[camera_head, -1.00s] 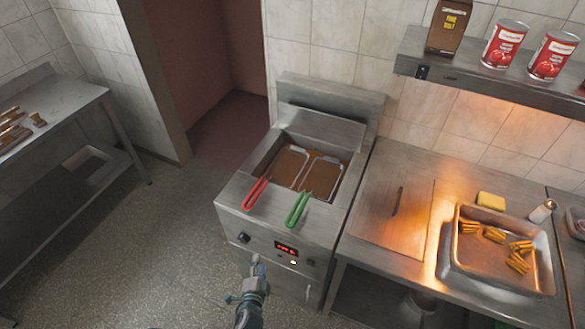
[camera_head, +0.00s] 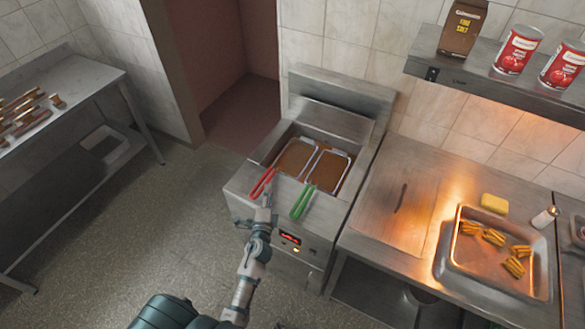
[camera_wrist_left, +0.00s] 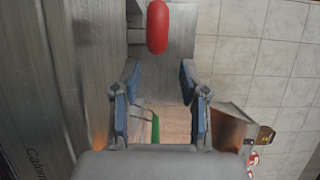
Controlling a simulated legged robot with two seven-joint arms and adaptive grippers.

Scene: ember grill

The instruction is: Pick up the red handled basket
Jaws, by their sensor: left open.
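The red handled basket shows in the head view as a wire basket (camera_head: 296,158) in the left half of the fryer, its red handle (camera_head: 262,182) sticking out over the front edge. My left gripper (camera_head: 266,201) is just in front of the red handle, close to its lower end. In the left wrist view the red handle (camera_wrist_left: 157,27) lies ahead of my open left gripper (camera_wrist_left: 158,82), with nothing between the fingers. Whether they touch the handle in the head view is hard to tell. My right gripper is not in view.
A second basket with a green handle (camera_head: 303,201) sits beside it in the fryer (camera_head: 240,193). To the right are a counter with a tray (camera_head: 483,279) of fried sticks, a yellow sponge (camera_head: 494,203) and a shaker (camera_head: 544,217). A shelf (camera_head: 465,77) hangs above.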

